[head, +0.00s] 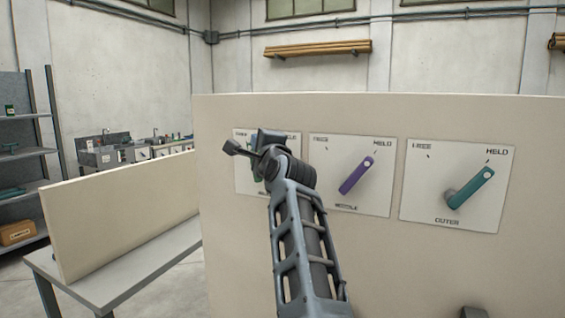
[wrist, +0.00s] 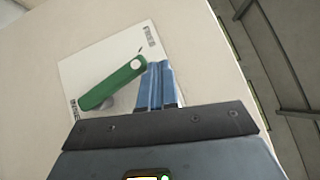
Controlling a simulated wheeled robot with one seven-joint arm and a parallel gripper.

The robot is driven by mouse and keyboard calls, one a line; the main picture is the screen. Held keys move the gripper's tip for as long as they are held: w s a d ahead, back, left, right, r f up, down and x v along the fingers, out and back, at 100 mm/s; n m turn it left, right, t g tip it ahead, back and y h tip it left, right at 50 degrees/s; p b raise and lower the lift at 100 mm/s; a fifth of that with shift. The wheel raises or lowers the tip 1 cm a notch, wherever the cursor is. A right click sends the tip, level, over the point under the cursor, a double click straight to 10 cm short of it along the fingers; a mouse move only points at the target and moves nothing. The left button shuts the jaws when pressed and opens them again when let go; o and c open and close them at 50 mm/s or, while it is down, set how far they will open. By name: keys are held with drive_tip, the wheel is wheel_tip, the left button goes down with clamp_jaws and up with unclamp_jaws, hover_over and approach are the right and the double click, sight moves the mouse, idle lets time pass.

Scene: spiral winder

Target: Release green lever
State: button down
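A green lever (wrist: 112,84) is mounted on a white labelled plate (wrist: 90,65) in the wrist view. Its end with a pale round spot lies beside my fingers and points toward a tick mark near one printed label. My gripper (wrist: 161,68) has its blue fingers together just right of that end; whether they touch the lever cannot be told. In the head view my gripper (head: 254,142) is in front of the left plate (head: 244,178), and my arm hides most of that plate and its lever.
On the same upright panel (head: 360,110), a purple lever (head: 356,175) on the middle plate and a teal lever (head: 470,188) on the right plate, marked OUTER, both point toward HELD. A low board (head: 125,215) on a grey table (head: 150,265) stands at left.

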drive_tip(key=shift+w+a, duration=0.3)
drive_tip(key=shift+a, duration=0.6)
drive_tip(key=shift+w+a, duration=0.3)
drive_tip(key=shift+a, duration=0.55)
drive_tip(key=shift+a+f, duration=0.1)
